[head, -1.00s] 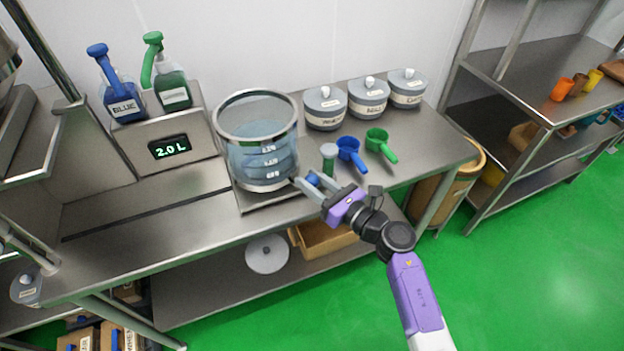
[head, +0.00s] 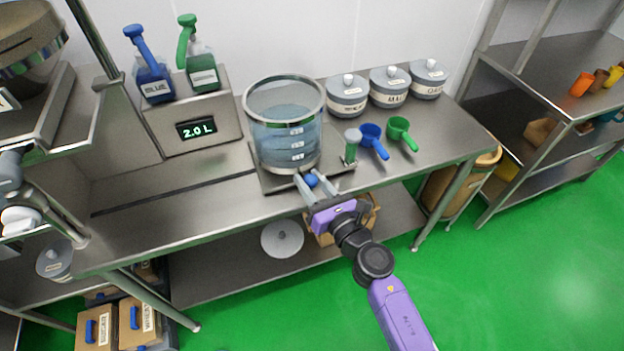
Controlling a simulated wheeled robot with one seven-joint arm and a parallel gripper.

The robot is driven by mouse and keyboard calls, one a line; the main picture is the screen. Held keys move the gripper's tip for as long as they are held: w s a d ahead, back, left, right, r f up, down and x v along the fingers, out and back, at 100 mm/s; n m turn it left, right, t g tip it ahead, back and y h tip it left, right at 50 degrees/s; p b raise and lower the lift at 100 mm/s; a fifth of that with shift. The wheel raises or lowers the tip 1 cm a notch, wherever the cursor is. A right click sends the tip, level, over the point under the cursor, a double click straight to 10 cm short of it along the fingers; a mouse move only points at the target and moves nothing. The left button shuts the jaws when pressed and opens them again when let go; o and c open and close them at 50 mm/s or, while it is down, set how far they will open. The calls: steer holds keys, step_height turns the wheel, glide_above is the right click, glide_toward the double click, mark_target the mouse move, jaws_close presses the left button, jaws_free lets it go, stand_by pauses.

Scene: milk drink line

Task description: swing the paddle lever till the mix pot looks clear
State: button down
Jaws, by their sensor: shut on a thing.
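The mix pot (head: 285,128) is a clear vessel with a metal rim, standing on a flat metal base on the steel bench. It holds pale bluish, see-through liquid beside white level marks; I cannot tell whether any residue lies at the bottom. The paddle lever's blue knob (head: 311,180) shows low at the pot's front, near the bench edge. My gripper (head: 319,184) is shut on this knob, with its fingers on either side. The rest of the lever is mostly hidden by the fingers and the base.
A green-topped post (head: 352,146) stands close right of the pot, then blue (head: 371,138) and green (head: 402,133) scoops. Lidded canisters (head: 389,87) line the back. A display reading 2.0 L (head: 196,129) stands left, under blue and green bottles.

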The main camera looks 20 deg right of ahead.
mark_target(311, 188)
steer(key=shift+a, duration=0.45)
steer(key=c, duration=1)
jaws_free()
steer(key=shift+s+d+b, duration=0.15)
steer(key=shift+s+d, duration=0.1)
steer(key=shift+s, duration=1)
steer(key=shift+s+d+b, duration=0.15)
steer(key=shift+s+d, duration=0.1)
steer(key=shift+s, duration=1.05)
steer(key=shift+s+d+b, duration=0.15)
steer(key=shift+s+d, duration=0.1)
steer(key=shift+s, duration=1)
